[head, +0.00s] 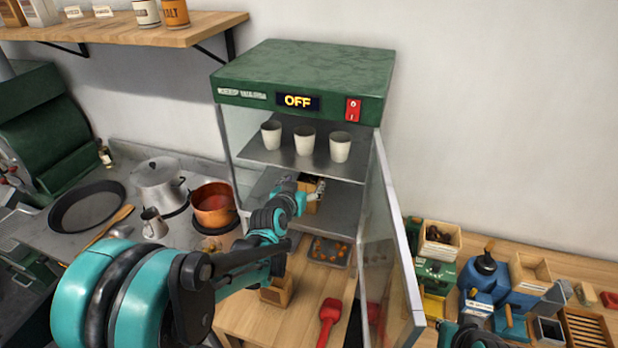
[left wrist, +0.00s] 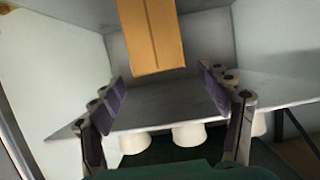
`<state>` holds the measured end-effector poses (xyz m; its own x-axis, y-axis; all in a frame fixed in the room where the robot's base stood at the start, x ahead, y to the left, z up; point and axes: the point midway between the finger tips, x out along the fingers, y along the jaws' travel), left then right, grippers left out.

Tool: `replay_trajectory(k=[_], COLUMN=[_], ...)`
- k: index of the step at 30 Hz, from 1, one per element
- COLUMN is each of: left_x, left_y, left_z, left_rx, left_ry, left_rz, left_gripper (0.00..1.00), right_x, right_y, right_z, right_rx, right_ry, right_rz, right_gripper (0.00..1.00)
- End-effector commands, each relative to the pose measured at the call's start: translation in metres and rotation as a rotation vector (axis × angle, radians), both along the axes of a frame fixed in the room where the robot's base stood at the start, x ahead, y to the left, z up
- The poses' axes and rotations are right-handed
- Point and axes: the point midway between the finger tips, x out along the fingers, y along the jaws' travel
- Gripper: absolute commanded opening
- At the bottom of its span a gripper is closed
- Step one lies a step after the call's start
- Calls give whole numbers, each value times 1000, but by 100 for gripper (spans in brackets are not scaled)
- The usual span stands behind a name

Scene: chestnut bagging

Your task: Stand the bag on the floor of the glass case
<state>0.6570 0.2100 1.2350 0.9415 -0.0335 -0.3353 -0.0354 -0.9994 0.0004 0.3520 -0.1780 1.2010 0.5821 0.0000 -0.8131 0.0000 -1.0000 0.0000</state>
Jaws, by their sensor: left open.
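The glass case (head: 305,72) has a green top, an OFF display and its glass door (head: 397,240) swung open at the right. The tan bag (head: 312,206) is in the lower level of the case, partly hidden by my left gripper (head: 312,187). In the left wrist view the bag (left wrist: 152,35) shows just past and between the spread fingertips of my left gripper (left wrist: 162,80). The fingers are apart and do not touch it. The bag's far end is out of that view, so its contact with the floor is hidden.
A shelf (head: 285,158) with three white cups (head: 305,140) is inside the case above my left gripper. A tray of chestnuts (head: 330,252) and a red scoop (head: 329,318) are in front. Pots crowd the left counter. Tools and boxes fill the right table.

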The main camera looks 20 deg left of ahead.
Motion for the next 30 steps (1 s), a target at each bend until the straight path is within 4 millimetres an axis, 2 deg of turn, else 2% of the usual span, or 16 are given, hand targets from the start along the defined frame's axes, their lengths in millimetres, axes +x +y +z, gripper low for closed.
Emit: replay_trajectory(k=[3, 11, 14, 16, 20, 23, 27, 30], left_x=[-22, -48, -61, -78, -132, -181, -244, -277], left_y=[1, 1, -5, -13, -30, -38, -39, -36], left_z=[9, 17, 19, 20, 15, 6, -10, -20], left_rx=[0, 0, -3, -7, -12, -12, -3, 3], left_ry=[0, 3, 33, 79, 216, 335, 476, 547], left_rz=[1, -1, -12, -25, -46, -45, -18, 7], left_gripper=[77, 77, 77, 77, 77, 77, 77, 77], right_x=[0, 0, 0, 0, 0, 0, 0, 0], right_y=[0, 0, 0, 0, 0, 0, 0, 0], right_z=[3, 5, 5, 5, 5, 5, 5, 5], right_rx=[0, 0, 0, 0, 0, 0, 0, 0], right_ry=[0, 0, 0, 0, 0, 0, 0, 0], right_rz=[0, 0, 0, 0, 0, 0, 0, 0], right_gripper=[0, 0, 0, 0, 0, 0, 0, 0])
